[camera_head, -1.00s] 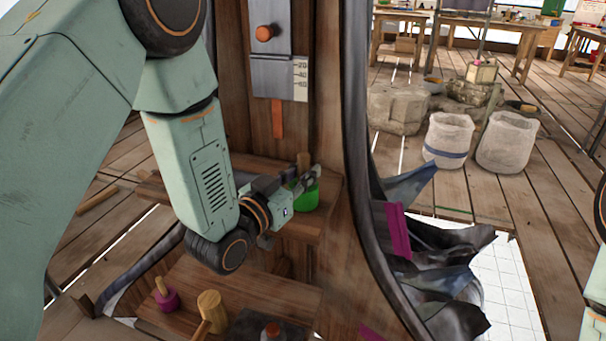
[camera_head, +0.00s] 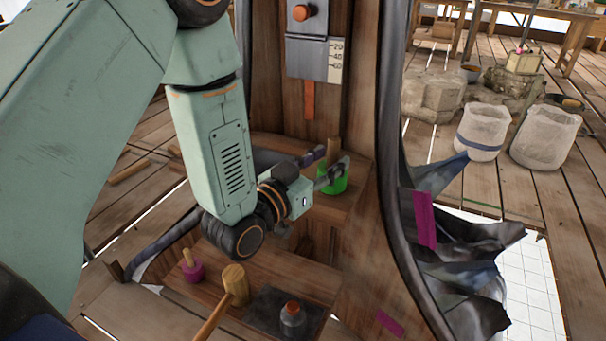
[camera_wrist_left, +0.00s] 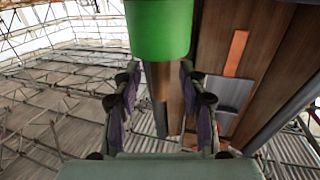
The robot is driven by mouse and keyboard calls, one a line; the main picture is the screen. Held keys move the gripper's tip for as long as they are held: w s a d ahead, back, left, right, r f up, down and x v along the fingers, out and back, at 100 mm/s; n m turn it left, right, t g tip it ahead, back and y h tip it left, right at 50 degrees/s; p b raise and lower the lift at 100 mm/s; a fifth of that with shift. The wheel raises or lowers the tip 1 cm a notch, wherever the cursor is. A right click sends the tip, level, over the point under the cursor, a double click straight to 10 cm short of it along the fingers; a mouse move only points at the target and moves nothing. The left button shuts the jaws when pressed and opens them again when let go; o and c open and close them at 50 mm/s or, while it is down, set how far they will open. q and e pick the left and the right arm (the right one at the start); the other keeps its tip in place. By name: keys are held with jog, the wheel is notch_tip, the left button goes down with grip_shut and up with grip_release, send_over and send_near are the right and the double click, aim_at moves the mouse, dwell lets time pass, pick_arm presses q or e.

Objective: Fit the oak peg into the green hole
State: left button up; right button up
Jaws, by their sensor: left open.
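A green cylindrical holder (camera_head: 333,184) stands on the upper wooden shelf, and the oak peg (camera_head: 334,150) stands upright in it. I cannot tell how deep the peg sits. My left gripper (camera_head: 322,164) is open just to the left of and in front of the peg, one finger overlapping the green holder. In the left wrist view the green holder (camera_wrist_left: 160,28) hangs at the top, as the view is upside down. The brown peg (camera_wrist_left: 159,82) shows below it, in line with the gap between the open fingers (camera_wrist_left: 158,95). My right gripper is not in view.
On the lower shelf stand a magenta holder (camera_head: 193,272) with a small peg, a wooden mallet (camera_head: 235,284) and a bottle with an orange cap (camera_head: 292,316). A tall wooden panel rises behind the upper shelf. Torn dark sheeting (camera_head: 450,260) sticks out at the right.

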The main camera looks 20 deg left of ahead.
pick_arm(q)
jog(key=p+v, duration=0.1)
jog(key=v, duration=0.8)
jog(key=shift+s+p, duration=0.3)
jog(key=shift+a, duration=0.1)
jog(key=s+f+g+y, duration=0.1)
jog(key=s+f+g, duration=0.2)
jog(key=f, duration=0.4)
jog(key=s+f+n+g+y, duration=0.1)
jog(key=s+f+g, duration=0.25)
jog(key=f, duration=0.25)
jog(key=s+f+g+y, duration=0.1)
jog(key=s+f+g, duration=0.2)
jog(key=f, duration=0.4)
jog(key=s+a+f+n+g+y, duration=0.1)
jog(key=s+f+g, duration=0.3)
jog(key=s, duration=0.4)
jog(key=s+a+f+n+g+y, duration=0.1)
jog(key=s+a+f+g, duration=0.1)
jog(key=s, duration=0.7)
notch_tip(320, 180, down, 3)
jog(key=shift+r+n+g, duration=0.25)
jog(key=shift+n+g, duration=0.15)
jog(key=shift+g, duration=0.45)
jog(key=shift+s, duration=0.15)
